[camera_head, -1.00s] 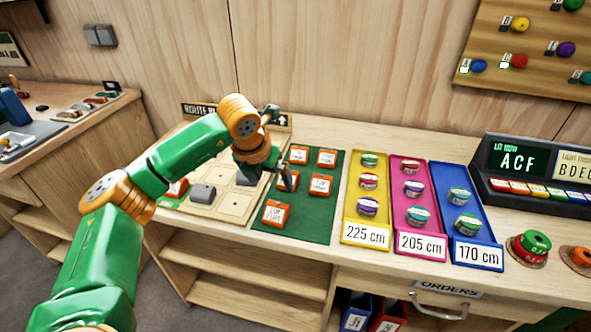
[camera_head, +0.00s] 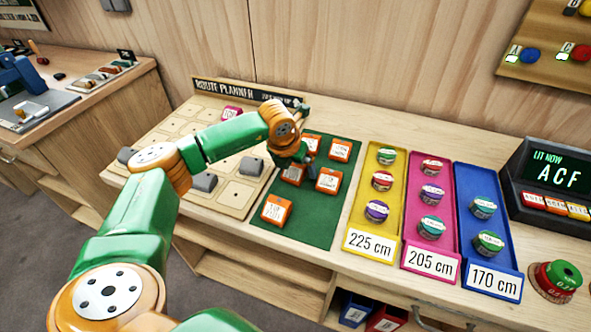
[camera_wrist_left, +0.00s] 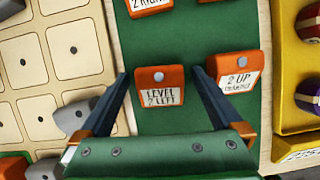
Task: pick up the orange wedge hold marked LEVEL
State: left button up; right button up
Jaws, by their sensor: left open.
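The orange wedge hold marked LEVEL (camera_wrist_left: 160,87) lies on the green mat (camera_wrist_left: 205,30); its white label reads "LEVEL 2 LEFT". In the left wrist view it sits between the fingers of my open left gripper (camera_wrist_left: 160,74), with a gap on each side. In the head view the hold (camera_head: 292,175) is partly hidden under my left gripper (camera_head: 302,160), which is over the mat's left part. A similar orange hold labelled "2 UP" (camera_wrist_left: 238,72) lies close to the right finger. My right gripper is out of view.
Other orange holds (camera_head: 276,210) lie on the mat. The route planner board (camera_head: 232,198) with grey blocks is on the left. The yellow tray (camera_head: 370,242), the magenta tray (camera_head: 431,262) and the blue tray (camera_head: 494,281) hold round tape-like pieces on the right.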

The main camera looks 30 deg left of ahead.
pick_arm(q)
jog(key=shift+s+r, duration=0.1)
jog(key=shift+s, duration=0.05)
jog(key=c, duration=1.4)
jog(key=shift+c, duration=0.2)
